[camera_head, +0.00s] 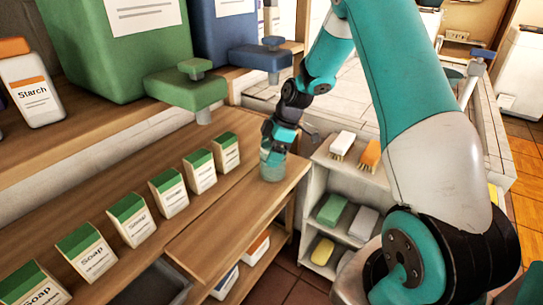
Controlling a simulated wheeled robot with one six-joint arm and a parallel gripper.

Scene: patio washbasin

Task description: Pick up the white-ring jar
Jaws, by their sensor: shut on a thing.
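A small pale-green, glassy jar (271,168) is at the right end of the wooden counter, close to its edge. My gripper (272,150) comes down from above and is shut on the jar's upper part. The fingers cover the jar's top, and a white ring cannot be made out at this size. The jar looks upright. Whether its base touches the counter or is just above it cannot be told.
Several green-and-white soap boxes (168,192) stand in a row on the counter (200,232), left of the jar. A green dispenser tap (188,88) overhangs the counter. A white shelf (318,187) with brushes (342,144) and sponges (331,209) stands at the right.

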